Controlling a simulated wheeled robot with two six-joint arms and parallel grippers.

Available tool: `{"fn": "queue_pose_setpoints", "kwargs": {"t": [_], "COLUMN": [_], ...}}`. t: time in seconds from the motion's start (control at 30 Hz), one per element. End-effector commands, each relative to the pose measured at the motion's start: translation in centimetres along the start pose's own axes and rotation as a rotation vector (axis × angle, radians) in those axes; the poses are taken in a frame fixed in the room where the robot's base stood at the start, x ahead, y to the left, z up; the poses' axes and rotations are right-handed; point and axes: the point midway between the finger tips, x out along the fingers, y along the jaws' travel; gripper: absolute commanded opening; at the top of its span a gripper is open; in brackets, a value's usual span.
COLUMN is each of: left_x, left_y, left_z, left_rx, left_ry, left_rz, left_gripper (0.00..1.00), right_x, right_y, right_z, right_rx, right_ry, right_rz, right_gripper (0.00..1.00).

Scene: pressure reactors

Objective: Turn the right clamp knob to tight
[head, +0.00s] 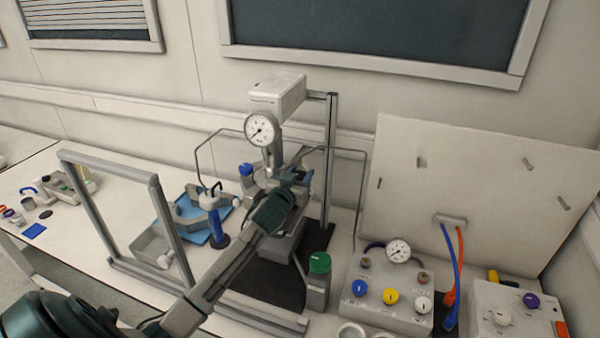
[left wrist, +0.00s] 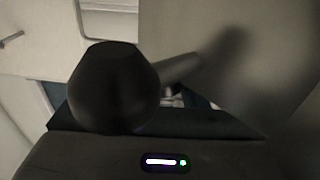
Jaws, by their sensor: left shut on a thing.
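The pressure reactor stands under a grey stirrer head (head: 278,92) with a round gauge (head: 262,131) on its front. My left gripper (head: 297,177) reaches across from the lower left to the right side of the reactor, at clamp height. It is shut on the right clamp knob, which it mostly hides in the head view. In the left wrist view a dark, rounded knob (left wrist: 113,88) fills the near left, with a grey shaft (left wrist: 180,74) running to its right. The knob's turned position cannot be read. My right gripper is not in view.
A control box (head: 385,308) with coloured knobs sits farther right, before a pale panel (head: 480,190). A blue tray (head: 190,222) and a grey frame (head: 158,205) stand left.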

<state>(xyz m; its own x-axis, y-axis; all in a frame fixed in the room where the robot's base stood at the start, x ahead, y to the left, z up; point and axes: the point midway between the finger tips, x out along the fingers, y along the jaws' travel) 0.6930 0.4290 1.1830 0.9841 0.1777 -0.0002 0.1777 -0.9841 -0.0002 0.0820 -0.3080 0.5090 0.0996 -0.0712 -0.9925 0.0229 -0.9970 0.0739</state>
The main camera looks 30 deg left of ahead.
Motion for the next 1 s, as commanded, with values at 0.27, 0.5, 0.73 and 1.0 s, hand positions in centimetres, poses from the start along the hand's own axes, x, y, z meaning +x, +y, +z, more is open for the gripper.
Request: {"fn": "queue_pose_setpoints", "kwargs": {"t": [0.27,0.5,0.73,1.0], "left_x": [-0.01,0.0,0.0,0.0], "left_y": [-0.03,0.02,0.03,0.03], "left_z": [-0.07,-0.03,-0.01,-0.02], "left_rx": [-0.001,-0.001,-0.001,0.0], "left_ry": [0.001,0.001,0.001,0.001], "left_rz": [0.085,0.117,0.123,0.122], "left_gripper": [0.17,0.17,0.17,0.47], "right_x": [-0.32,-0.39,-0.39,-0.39], "right_y": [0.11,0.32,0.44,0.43], "right_z": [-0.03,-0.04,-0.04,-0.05], "right_rx": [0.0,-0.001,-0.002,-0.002], "right_ry": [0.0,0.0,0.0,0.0], "right_rz": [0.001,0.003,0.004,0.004], "right_gripper": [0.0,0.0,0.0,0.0]}}
